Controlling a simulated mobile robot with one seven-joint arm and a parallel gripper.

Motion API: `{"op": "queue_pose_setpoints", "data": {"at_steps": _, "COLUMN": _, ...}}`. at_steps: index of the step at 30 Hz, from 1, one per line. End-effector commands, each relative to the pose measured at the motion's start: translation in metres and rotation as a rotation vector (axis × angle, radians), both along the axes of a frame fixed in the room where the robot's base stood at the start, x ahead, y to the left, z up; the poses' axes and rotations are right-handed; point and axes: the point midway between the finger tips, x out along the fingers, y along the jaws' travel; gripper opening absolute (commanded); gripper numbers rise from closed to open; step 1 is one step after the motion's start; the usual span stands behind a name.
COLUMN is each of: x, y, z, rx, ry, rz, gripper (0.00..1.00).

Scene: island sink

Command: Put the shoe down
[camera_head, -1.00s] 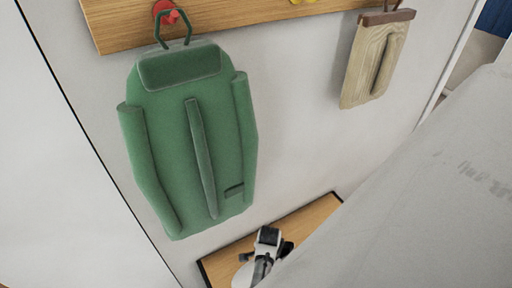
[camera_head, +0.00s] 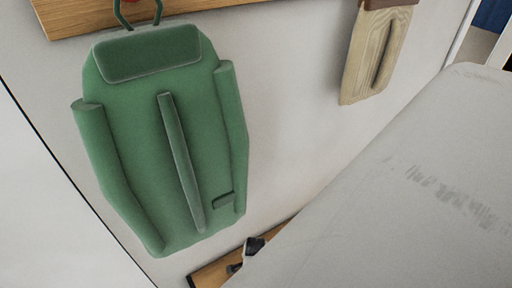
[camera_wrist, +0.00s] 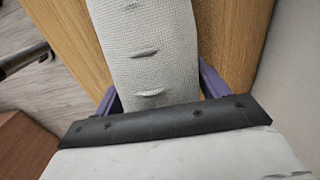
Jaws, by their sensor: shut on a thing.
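In the wrist view, the shoe (camera_wrist: 145,45) is a pale grey, woven-textured thing with small raised slits. It lies between the two purple fingers of my gripper (camera_wrist: 160,90), which is shut on it. Only part of the shoe shows; its far end runs out of the top of the picture. A wooden board (camera_wrist: 230,35) lies behind the shoe. I cannot tell whether the shoe touches the board. In the head view, my large pale arm link covers the lower right and hides most of the gripper area; a small dark and white part shows at its edge.
A green backpack (camera_head: 140,140) hangs on the wall at left, above the low wooden board (camera_head: 208,274). A beige bag (camera_head: 372,55) hangs further right. A brown block (camera_wrist: 25,145) and a dark bar (camera_wrist: 22,60) show at left in the wrist view.

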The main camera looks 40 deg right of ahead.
Motion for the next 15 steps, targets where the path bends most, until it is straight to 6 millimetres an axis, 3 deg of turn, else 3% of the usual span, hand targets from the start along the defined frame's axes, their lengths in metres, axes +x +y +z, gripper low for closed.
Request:
{"op": "queue_pose_setpoints", "data": {"at_steps": 12, "x": 0.0007, "y": 0.0007, "z": -0.0043, "rx": 0.000, "ry": -0.001, "rz": -0.001, "gripper": 0.42}}
{"op": "queue_pose_setpoints", "data": {"at_steps": 13, "x": 0.0004, "y": 0.0007, "z": -0.0043, "rx": 0.000, "ry": 0.000, "rz": -0.001, "gripper": 0.76}}
{"op": "queue_pose_setpoints", "data": {"at_steps": 15, "x": 0.0004, "y": 0.0007, "z": -0.0039, "rx": 0.000, "ry": 0.000, "rz": -0.001, "gripper": 0.85}}
